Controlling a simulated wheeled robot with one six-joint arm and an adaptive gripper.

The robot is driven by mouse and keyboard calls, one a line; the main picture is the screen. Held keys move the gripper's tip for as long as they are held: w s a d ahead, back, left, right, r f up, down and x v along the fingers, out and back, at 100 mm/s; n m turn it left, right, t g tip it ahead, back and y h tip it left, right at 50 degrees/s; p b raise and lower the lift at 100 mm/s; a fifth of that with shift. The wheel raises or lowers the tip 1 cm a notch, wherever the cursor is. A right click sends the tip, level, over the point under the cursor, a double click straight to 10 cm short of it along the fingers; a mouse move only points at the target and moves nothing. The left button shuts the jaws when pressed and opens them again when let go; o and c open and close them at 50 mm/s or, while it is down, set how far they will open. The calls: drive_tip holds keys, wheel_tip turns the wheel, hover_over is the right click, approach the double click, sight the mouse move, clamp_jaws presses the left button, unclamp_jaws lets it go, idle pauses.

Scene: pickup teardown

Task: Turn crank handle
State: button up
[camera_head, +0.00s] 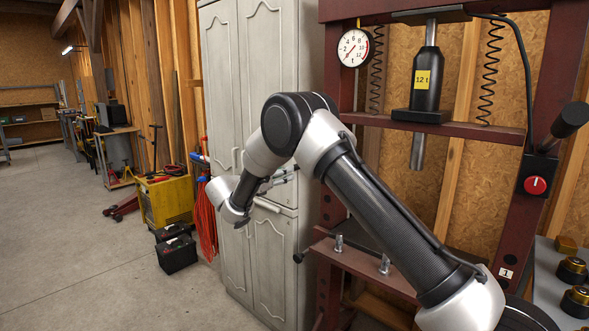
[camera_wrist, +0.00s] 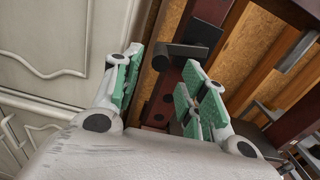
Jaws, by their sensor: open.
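The crank handle (camera_wrist: 178,53) shows in the wrist view as a dark grip on a short arm, at the side of the dark red press frame (camera_wrist: 207,10). It lies beyond my fingertips, close to the line between them; I cannot tell the exact gap. My gripper (camera_wrist: 162,62) is open, with green pads on both fingers and nothing held. In the head view my gripper is mostly hidden behind my arm, in front of the cabinet. A small black knob (camera_head: 298,257) sticks out from the left side of the press there; I cannot tell if it is the same handle.
A pale cabinet (camera_head: 262,45) stands close to the left of the press. The press carries a gauge (camera_head: 354,48), a black jack (camera_head: 427,80) and a red knob (camera_head: 535,185). A yellow cart (camera_head: 165,202) and a black battery (camera_head: 177,254) stand at left. Floor at far left is clear.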

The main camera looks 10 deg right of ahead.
sight(296, 168)
drive_tip(key=x, duration=0.7)
drive_tip(key=shift+w+d, duration=0.2)
clamp_jaws()
